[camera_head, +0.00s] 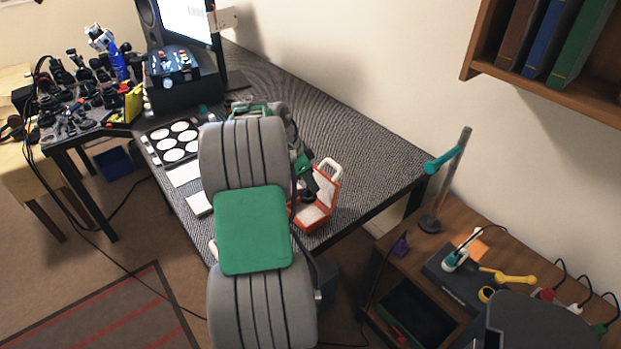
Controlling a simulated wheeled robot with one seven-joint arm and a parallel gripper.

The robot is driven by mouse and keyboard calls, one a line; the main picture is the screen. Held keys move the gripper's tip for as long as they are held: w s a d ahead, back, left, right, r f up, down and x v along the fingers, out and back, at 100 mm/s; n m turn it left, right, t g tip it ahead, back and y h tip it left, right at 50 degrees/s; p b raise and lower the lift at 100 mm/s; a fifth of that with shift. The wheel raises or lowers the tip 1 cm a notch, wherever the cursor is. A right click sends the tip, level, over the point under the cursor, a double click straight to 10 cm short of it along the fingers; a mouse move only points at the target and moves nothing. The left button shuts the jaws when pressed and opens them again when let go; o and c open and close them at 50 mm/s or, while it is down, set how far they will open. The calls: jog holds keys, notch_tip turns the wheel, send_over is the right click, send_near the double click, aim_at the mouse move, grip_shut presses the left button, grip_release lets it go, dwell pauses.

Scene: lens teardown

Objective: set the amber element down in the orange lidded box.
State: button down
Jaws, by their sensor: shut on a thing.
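The orange lidded box (325,189) stands open at the right front part of the dark table, its lid raised and its inside pale. My gripper (307,196) is small and dark in the head view, pointing down at the open box, over or just inside its near left part; I cannot tell which. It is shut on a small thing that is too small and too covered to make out. I see the amber element nowhere else in view. My grey and green arm hides the table to the left of the box.
A black tray with white round wells (173,142) and pale pads lie left of my arm. A black control box (180,85) and monitor stand at the back. The patterned tabletop (345,135) right of my arm is bare. A wooden side table (405,262) stands at the right.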

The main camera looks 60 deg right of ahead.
aim_at(310, 192)
jog(key=shift+f, duration=0.2)
jog(key=shift+w+a+f+b, duration=0.1)
jog(key=shift+f+b, duration=1.4)
jog(key=shift+f, duration=0.2)
jog(key=shift+f, duration=0.1)
jog(key=shift+f+b, duration=1.15)
jog(key=shift+f, duration=0.15)
jog(key=shift+f+b, duration=0.5)
jog(key=shift+f, duration=0.1)
jog(key=shift+a+f, duration=0.1)
jog(key=shift+f, duration=0.1)
dwell(1.7)
jog(key=shift+r+p, duration=3.15)
jog(key=shift+r, duration=1.95)
